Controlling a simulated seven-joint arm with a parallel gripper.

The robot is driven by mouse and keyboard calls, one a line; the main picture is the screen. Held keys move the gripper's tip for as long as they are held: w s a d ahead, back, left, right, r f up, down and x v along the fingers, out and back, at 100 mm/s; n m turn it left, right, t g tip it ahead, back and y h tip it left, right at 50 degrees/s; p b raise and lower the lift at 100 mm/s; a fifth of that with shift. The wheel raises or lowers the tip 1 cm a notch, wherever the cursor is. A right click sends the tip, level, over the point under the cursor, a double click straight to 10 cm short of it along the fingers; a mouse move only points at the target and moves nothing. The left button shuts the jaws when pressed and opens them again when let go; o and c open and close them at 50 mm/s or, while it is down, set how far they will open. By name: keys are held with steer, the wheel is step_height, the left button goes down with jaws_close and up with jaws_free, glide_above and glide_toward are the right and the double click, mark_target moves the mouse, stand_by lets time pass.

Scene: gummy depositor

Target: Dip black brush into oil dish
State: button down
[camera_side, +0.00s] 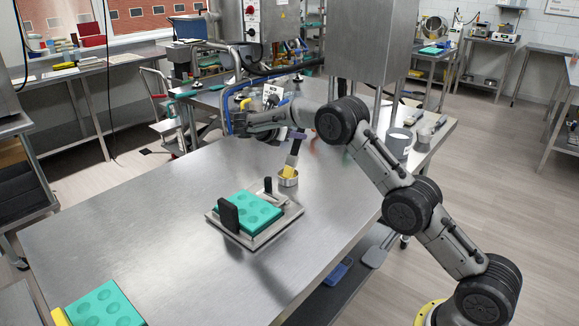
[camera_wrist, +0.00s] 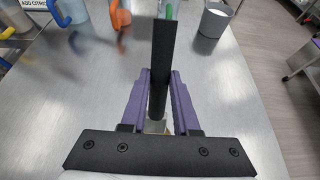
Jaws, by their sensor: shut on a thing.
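My gripper (camera_side: 296,134) has purple fingers and is shut on the black brush. In the wrist view the black brush (camera_wrist: 162,70) stands between the purple fingers (camera_wrist: 158,105), its long dark handle running up the picture. In the side view the brush (camera_side: 293,158) points down, slightly tilted, with pale yellow bristles at its lower end. The small round metal oil dish (camera_side: 288,181) is on the steel table directly below. The bristle tip overlaps the dish opening; I cannot tell how deep it reaches. The dish is not clearly visible in the wrist view.
A teal mold (camera_side: 246,210) sits in a metal frame with black handles, left of and nearer than the dish. Another teal mold (camera_side: 106,305) lies at the front left corner. The table's left middle is clear.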

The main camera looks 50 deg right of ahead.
stand_by(0.4)
steer(key=shift+d+r, duration=0.3)
steer(key=shift+r, duration=0.3)
steer(key=shift+d+r, duration=0.3)
steer(key=shift+r, duration=0.35)
steer(key=shift+d+r, duration=0.3)
steer(key=shift+r, duration=0.3)
steer(key=shift+r, duration=0.1)
steer(key=shift+r, duration=2.45)
